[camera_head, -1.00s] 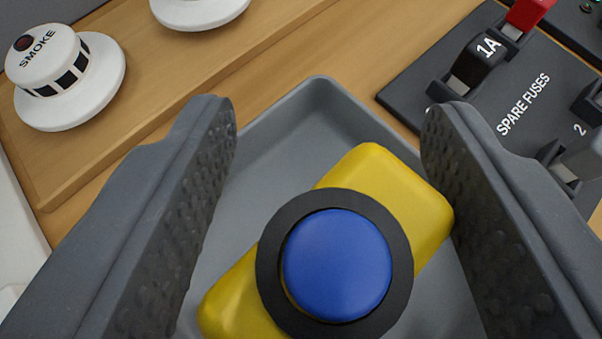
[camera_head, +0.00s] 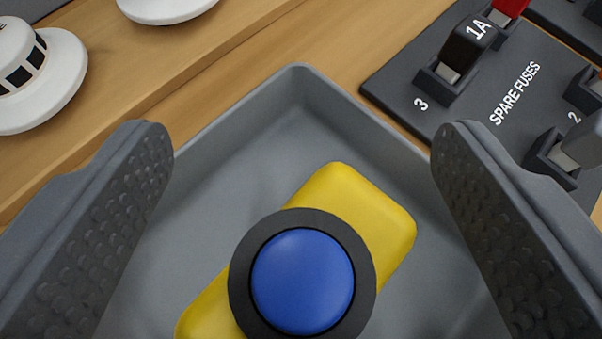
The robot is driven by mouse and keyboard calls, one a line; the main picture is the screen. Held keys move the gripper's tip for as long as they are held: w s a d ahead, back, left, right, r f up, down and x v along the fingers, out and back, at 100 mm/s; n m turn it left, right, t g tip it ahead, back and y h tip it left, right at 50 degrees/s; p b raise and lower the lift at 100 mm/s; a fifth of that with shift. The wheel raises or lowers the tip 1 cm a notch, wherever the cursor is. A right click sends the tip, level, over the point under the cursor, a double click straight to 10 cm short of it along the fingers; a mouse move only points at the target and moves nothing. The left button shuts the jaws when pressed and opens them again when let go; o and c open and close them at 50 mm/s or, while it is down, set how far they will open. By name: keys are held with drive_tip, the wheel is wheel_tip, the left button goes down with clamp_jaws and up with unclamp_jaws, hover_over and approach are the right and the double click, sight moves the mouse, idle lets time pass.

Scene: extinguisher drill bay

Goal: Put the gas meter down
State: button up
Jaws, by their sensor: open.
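The gas meter (camera_head: 352,208) is a yellow block with a black ring and a round blue cap on top. It lies slantwise in a grey tray (camera_head: 262,128), and its lower end is cut off by the picture's bottom edge. My gripper (camera_head: 302,160) is open, with one dark textured finger on each side of the meter. Clear gaps show between both fingers and the meter, so neither finger appears to touch it.
A dark spare fuses panel (camera_head: 412,82) with upright fuses stands at the upper right. White smoke detectors (camera_head: 40,75) sit on a wooden board (camera_head: 130,75) at the upper left. Bare tray floor shows around the meter.

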drive_tip(key=p+v, duration=0.1)
drive_tip(key=v, duration=1)
drive_tip(key=shift+s+r, duration=0.2)
drive_tip(key=shift+s, duration=0.1)
drive_tip(key=shift+d, duration=0.1)
drive_tip(key=s+d+r+t+y, duration=0.1)
drive_tip(key=d+r, duration=0.2)
drive_tip(key=r, duration=0.7)
drive_tip(key=s+d+r, duration=0.1)
drive_tip(key=d+r, duration=0.1)
drive_tip(key=r, duration=0.8)
drive_tip(key=s+d+r+t+h, duration=0.1)
drive_tip(key=s+d+r, duration=0.4)
drive_tip(key=r, duration=0.3)
drive_tip(key=s+d+r+m+t+h, duration=0.1)
drive_tip(key=s+d+r, duration=0.4)
drive_tip(key=d+r, duration=0.3)
drive_tip(key=shift+s+r, duration=0.35)
drive_tip(key=shift+r, duration=0.3)
